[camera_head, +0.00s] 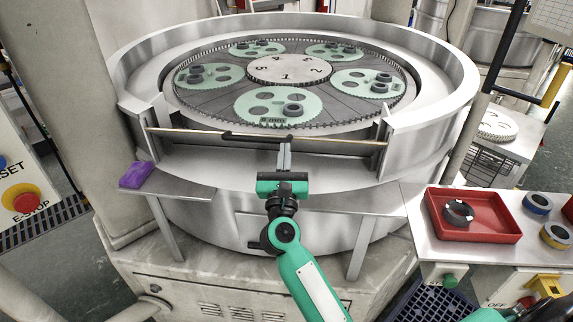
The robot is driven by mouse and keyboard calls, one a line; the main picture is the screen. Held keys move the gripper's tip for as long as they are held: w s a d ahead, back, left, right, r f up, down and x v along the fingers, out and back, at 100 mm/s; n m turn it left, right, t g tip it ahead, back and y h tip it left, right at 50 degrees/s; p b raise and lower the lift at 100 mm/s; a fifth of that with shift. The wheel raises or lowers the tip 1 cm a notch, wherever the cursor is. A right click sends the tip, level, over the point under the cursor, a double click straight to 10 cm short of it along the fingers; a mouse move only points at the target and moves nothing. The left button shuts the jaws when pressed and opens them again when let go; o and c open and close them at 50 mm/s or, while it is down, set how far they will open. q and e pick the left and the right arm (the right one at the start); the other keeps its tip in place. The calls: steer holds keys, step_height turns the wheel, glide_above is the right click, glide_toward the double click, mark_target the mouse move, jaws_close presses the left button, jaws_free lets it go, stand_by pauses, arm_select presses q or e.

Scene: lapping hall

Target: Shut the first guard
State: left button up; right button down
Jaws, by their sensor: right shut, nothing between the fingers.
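The guard (190,133) shows as a thin, pale-edged strip across the front opening of the round steel lapping machine (440,75), between two upright end plates. A dark bar handle (240,136) is at its middle. I see the guard nearly edge-on, so its panel and exact tilt are hard to tell. My right gripper (284,148) is shut and empty, its fingers pointing away from me at the handle's right half. The fingertips are at or just under the handle; I cannot tell whether they touch it. My left gripper is not in view.
Inside the machine, several green carriers (279,106) with rings surround a numbered centre disc (289,70). A purple cloth (136,174) lies on the left ledge. A red tray (474,226) with a dark ring sits on the right shelf. An E-stop (22,198) is far left.

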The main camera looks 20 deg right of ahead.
mark_target(287, 138)
steer(key=w+r, duration=0.1)
steer(key=w+d+r+p, duration=0.1)
steer(key=r, duration=0.1)
steer(key=w+d+r+p, duration=0.1)
steer(key=r, duration=0.1)
steer(key=shift+w+r, duration=0.25)
arm_select(q)
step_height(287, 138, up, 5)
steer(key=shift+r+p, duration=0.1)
steer(key=shift+p, duration=1)
arm_select(e)
steer(key=x, duration=0.7)
steer(key=shift+w+d+r, duration=0.15)
steer(key=shift+d+r, duration=0.05)
steer(key=shift+d, duration=0.05)
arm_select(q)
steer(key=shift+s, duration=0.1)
